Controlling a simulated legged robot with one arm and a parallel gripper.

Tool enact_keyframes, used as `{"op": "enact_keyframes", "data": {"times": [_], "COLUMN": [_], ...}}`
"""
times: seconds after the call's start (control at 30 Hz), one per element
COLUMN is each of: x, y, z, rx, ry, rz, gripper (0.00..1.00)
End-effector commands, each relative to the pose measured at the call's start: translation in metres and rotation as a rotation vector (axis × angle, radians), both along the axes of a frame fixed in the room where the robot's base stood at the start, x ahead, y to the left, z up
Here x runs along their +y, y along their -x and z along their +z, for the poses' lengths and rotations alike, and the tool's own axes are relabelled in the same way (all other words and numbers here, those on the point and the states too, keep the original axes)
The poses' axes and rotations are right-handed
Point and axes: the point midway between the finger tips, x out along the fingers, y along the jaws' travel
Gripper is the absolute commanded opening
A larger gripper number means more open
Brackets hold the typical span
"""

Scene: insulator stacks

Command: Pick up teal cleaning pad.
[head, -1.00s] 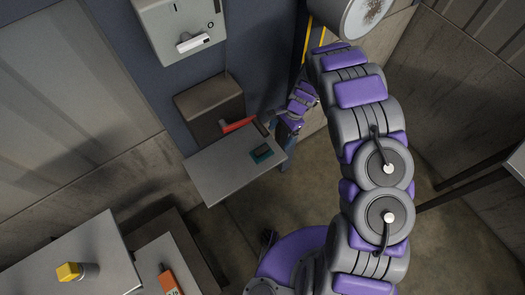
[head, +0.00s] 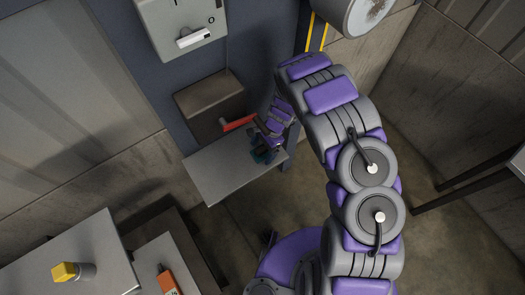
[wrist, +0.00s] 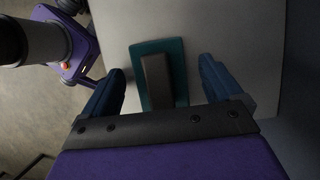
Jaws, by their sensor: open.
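The teal cleaning pad (wrist: 178,62) lies on a light grey shelf (wrist: 228,35) in the wrist view, with a dark grey block-like handle (wrist: 155,80) along its top. My gripper (wrist: 162,75) is open, with one blue finger on each side of the pad and a gap on both sides. The lower end of the pad is hidden behind the gripper's body. In the head view the pad (head: 264,156) shows only in part beneath my gripper (head: 262,150), at the right part of the shelf (head: 220,178).
A red-handled tool (head: 238,123) lies at the back of the shelf, close to my gripper. A brown box (head: 208,100) is behind it. At lower left, a table (head: 100,245) holds a yellow-capped bottle (head: 68,271), with an orange item (head: 168,282) beside it, lower down.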

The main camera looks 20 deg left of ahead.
Motion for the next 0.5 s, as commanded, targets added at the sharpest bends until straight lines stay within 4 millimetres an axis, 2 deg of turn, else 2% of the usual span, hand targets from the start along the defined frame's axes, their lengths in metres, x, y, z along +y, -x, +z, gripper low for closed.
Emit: {"op": "enact_keyframes", "data": {"times": [0.17,0.5], "x": [0.0001,-0.001], "y": [-0.0001,-0.0002], "z": [0.0001,0.0006], "rx": [0.0,-0.001], "ry": [0.0,-0.001], "rz": [0.0,0.001], "gripper": [0.94,0.62]}}
